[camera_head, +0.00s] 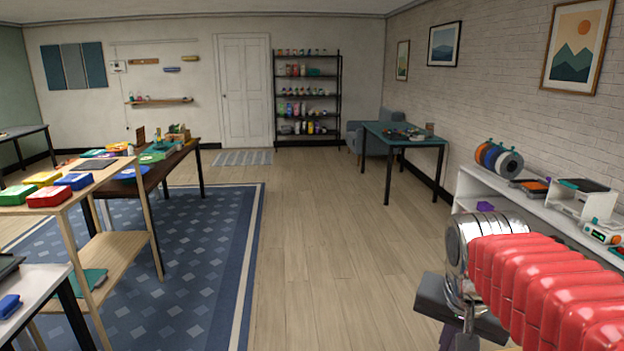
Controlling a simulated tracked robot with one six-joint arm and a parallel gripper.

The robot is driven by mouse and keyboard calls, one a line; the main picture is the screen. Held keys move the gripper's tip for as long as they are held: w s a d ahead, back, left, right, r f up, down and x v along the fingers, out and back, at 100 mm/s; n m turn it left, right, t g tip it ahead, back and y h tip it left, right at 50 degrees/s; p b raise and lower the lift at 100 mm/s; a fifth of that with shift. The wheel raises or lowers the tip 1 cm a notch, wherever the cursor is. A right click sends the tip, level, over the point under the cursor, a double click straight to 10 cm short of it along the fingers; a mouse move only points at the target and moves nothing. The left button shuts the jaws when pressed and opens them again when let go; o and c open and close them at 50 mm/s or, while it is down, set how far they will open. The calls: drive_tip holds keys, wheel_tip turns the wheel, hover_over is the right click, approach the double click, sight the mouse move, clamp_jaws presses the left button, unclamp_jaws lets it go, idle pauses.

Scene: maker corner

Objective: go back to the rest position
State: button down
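Part of my own arm (540,287) shows at the lower right, with a red ribbed sleeve, silver rings and a dark grey block at its left end. The sleeve runs off the right edge of the picture. I cannot make out any gripper fingers, and I see nothing held.
A wooden shelf table with colored boxes (48,197) stands at the left, by a blue rug (180,270). A white shelf unit (470,187) with spools lines the right wall. A teal table (405,144) stands farther back. The wooden floor (325,230) in the middle is clear.

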drive_tip(key=s+a+f+n+t+y, duration=0.1)
drive_tip(key=s+a+f+n+t, duration=0.1)
drive_tip(key=s+a+n, duration=0.4)
drive_tip(key=s+a+f, duration=0.1)
drive_tip(key=s, duration=0.2)
drive_tip(key=shift+f+n, duration=0.2)
drive_tip(key=shift+n, duration=0.1)
drive_tip(key=shift+s, duration=0.15)
